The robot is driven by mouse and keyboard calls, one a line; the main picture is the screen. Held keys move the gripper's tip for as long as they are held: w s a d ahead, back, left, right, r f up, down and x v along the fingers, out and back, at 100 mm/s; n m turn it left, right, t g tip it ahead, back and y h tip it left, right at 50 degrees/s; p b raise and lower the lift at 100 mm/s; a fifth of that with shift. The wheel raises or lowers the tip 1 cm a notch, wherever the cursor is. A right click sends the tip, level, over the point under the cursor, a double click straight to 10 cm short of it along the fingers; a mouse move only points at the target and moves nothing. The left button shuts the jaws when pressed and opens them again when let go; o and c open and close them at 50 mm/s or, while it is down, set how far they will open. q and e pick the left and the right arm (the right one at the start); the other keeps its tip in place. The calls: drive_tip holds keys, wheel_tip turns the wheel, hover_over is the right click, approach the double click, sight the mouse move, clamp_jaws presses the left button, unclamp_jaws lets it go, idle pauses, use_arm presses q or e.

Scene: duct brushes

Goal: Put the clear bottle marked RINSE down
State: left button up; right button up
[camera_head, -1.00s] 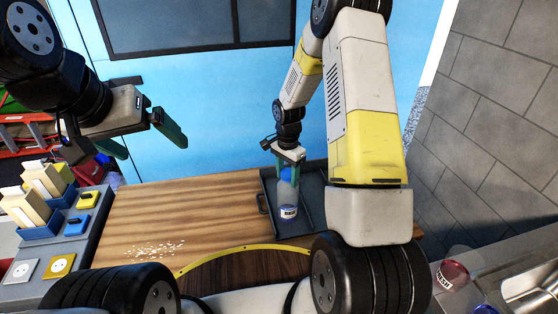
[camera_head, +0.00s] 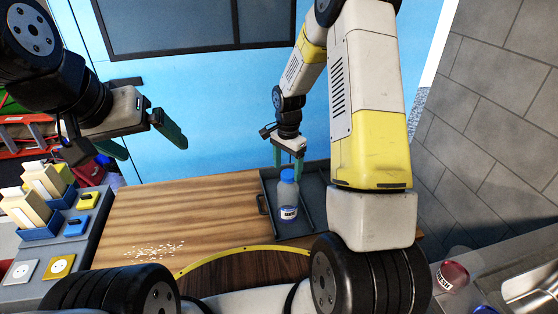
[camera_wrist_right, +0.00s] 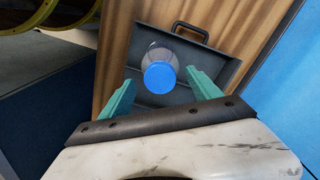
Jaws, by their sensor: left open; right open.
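The clear bottle marked RINSE (camera_head: 289,199) has a blue cap and stands upright in the dark grey tray (camera_head: 307,226) at the right of the wooden table. In the right wrist view the bottle's blue cap (camera_wrist_right: 160,77) shows from above, with the tray (camera_wrist_right: 226,70) around it. My right gripper (camera_head: 288,165) is open just behind and above the bottle; its green fingers are apart from it. In its wrist view, the gripper (camera_wrist_right: 160,88) has a finger on either side, with gaps to the cap. My left gripper (camera_head: 150,146) is open and empty over the left side.
The wooden table (camera_head: 190,213) is mostly clear, with pale crumbs (camera_head: 154,251) at its front left. Blue holders with cream brushes (camera_head: 42,182) stand at the left. A red-filled jar (camera_head: 452,277) stands by the sink (camera_head: 530,292) at the right.

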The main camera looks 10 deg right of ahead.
drive_tip(key=s+r+n+t, duration=0.15)
drive_tip(key=s+r, duration=0.25)
drive_tip(key=r, duration=0.7)
drive_tip(key=s+r+n+t, duration=0.1)
drive_tip(key=s+r+n, duration=0.3)
drive_tip(key=r, duration=0.7)
drive_tip(key=s+a+r+n+t+y, duration=0.1)
drive_tip(key=s+r+n+t, duration=0.1)
drive_tip(key=s, duration=0.6)
drive_tip(key=s+a+r+n+t+y, duration=0.1)
drive_tip(key=s+r+n, duration=0.3)
drive_tip(key=s, duration=0.4)
drive_tip(key=shift+r+t, duration=0.35)
drive_tip(key=shift+r, duration=0.3)
drive_tip(key=shift+s, duration=0.1)
